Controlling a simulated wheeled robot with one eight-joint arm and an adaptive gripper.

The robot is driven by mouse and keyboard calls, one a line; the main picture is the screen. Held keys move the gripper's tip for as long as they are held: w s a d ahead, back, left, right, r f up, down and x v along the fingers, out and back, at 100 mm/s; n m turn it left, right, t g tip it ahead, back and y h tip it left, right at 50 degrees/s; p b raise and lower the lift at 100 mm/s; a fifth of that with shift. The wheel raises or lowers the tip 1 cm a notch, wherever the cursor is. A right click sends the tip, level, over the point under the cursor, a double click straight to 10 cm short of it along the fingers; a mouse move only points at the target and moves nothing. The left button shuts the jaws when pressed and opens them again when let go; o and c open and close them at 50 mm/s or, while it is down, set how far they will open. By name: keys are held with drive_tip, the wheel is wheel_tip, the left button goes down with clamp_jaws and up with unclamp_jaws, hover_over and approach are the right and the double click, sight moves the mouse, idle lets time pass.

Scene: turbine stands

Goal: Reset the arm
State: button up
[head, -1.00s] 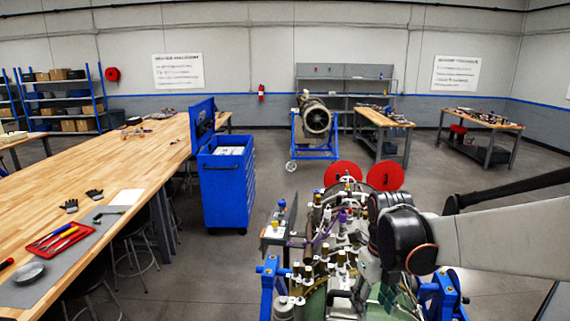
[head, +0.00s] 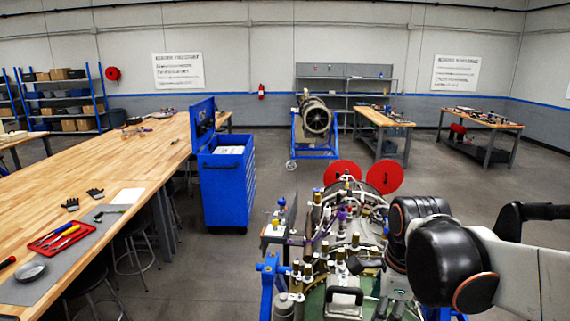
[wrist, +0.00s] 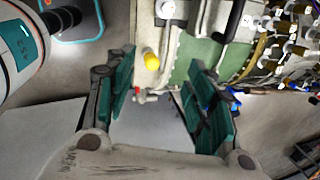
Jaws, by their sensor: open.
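My arm (head: 440,258) reaches in from the right in the head view, bent beside the turbine engine (head: 345,235). My gripper (wrist: 162,98) shows in the wrist view with its teal fingers spread wide apart. Nothing is held between them. The engine's green and grey surface (wrist: 205,55) lies beyond the fingers, with a yellow cap (wrist: 151,61) in the gap as seen from the wrist. I cannot tell the distance from the fingertips to the engine. In the head view the gripper is mostly hidden by the arm.
The engine rests on a blue stand (head: 268,278). A blue tool cart (head: 225,185) and a long wooden workbench (head: 110,165) with a red tool tray (head: 60,236) are to the left. A second engine (head: 315,118) stands at the back. Open floor lies between.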

drive_tip(key=s+r+n+t, duration=0.2)
drive_tip(key=s+n+t, duration=0.55)
drive_tip(key=n, duration=1.35)
wheel_tip(320, 180, down, 36)
drive_tip(key=s+g+b, duration=0.2)
drive_tip(key=b, duration=3.4)
drive_tip(key=shift+s+f+g, duration=0.15)
drive_tip(key=shift+f+g, duration=0.05)
drive_tip(key=shift+g, duration=0.15)
